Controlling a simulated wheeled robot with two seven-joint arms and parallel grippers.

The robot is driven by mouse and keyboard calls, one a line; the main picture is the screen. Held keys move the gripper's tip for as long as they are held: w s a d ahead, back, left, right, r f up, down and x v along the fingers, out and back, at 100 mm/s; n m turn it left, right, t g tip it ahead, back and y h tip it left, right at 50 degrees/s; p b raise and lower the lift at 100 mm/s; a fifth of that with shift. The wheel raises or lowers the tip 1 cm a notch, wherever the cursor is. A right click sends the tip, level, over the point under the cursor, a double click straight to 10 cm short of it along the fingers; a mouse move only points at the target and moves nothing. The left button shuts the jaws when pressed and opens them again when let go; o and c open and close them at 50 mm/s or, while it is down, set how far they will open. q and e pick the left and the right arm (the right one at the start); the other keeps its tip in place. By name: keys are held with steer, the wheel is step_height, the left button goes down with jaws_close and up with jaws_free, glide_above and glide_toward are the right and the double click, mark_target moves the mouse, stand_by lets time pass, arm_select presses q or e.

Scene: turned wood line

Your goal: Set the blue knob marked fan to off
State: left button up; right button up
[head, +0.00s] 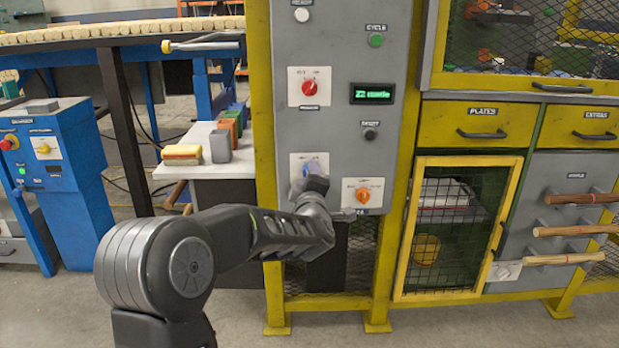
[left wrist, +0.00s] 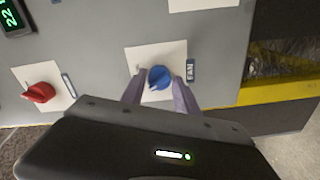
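The blue knob (left wrist: 158,77) sits on a white plate on the grey panel, beside a label reading FAN (left wrist: 190,70). In the head view the blue knob (head: 313,164) is partly hidden by my left gripper (head: 312,178). In the left wrist view the two fingers of my left gripper (left wrist: 158,93) are apart, one on each side of the knob. I cannot tell whether they touch it. The position marks around the knob are too small to read. My right gripper is not in view.
A red knob (head: 309,88) is above the blue one, and an orange knob (head: 363,195) is close to its right. A green display (head: 372,94), a black button (head: 370,134) and a green button (head: 376,40) are also on the panel. Yellow posts frame it.

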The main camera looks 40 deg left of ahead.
arm_select(q)
steer(key=o, duration=0.3)
steer(key=p+v, duration=0.1)
steer(key=v, duration=0.6)
steer(key=shift+s+d+p, duration=0.25)
steer(key=shift+s+p, duration=0.05)
steer(key=shift+p, duration=0.1)
